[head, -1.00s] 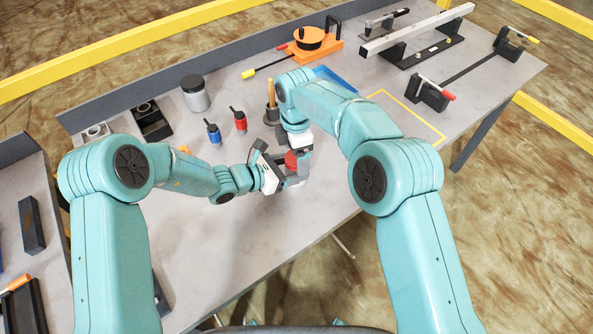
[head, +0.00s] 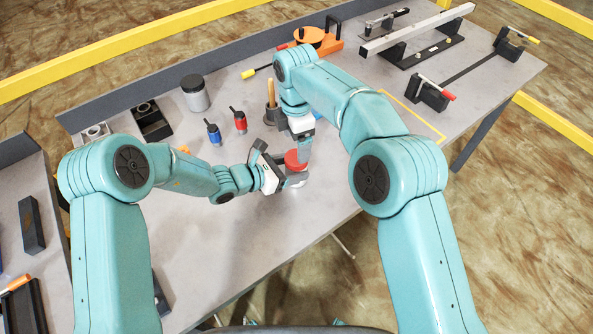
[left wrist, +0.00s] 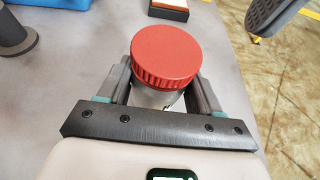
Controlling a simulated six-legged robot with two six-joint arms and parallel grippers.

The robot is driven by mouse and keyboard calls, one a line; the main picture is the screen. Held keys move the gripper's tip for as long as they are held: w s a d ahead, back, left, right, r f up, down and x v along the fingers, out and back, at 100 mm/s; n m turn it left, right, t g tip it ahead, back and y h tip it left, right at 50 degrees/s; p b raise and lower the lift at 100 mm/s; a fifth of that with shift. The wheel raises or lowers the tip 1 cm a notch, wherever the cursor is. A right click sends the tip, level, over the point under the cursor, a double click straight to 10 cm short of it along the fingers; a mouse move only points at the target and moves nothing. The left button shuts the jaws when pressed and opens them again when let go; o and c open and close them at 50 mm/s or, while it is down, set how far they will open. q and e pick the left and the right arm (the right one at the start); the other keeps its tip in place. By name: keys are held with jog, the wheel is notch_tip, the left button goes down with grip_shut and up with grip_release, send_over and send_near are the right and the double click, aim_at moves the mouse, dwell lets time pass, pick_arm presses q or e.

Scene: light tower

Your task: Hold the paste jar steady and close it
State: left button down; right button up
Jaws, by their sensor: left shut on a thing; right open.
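The paste jar (left wrist: 158,97) is a pale, short jar at the near edge of the bench. Its red ribbed lid (left wrist: 165,52) sits on top; it also shows in the head view (head: 295,160). I cannot tell how tight the lid is. My left gripper (head: 288,178) is shut on the jar body from the left, below the lid, with one finger on each side. My right gripper (head: 305,150) is open and empty, pointing down just above and behind the lid. A grey finger, probably its own, shows at the upper right of the left wrist view (left wrist: 276,14).
A blue bottle (head: 214,132), a red bottle (head: 240,122) and a grey jar (head: 195,93) stand to the left behind the grippers. A wooden-handled tool (head: 271,93) stands in a dark holder close behind. The bench front is clear.

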aim_at(296, 157)
notch_tip(296, 157, up, 3)
jog(key=n, duration=0.2)
jog(key=shift+r+n, duration=0.1)
jog(key=shift+n, duration=0.3)
jog(key=shift+f, duration=4.05)
jog(key=c, duration=1.1)
jog(key=shift+m, duration=1.6)
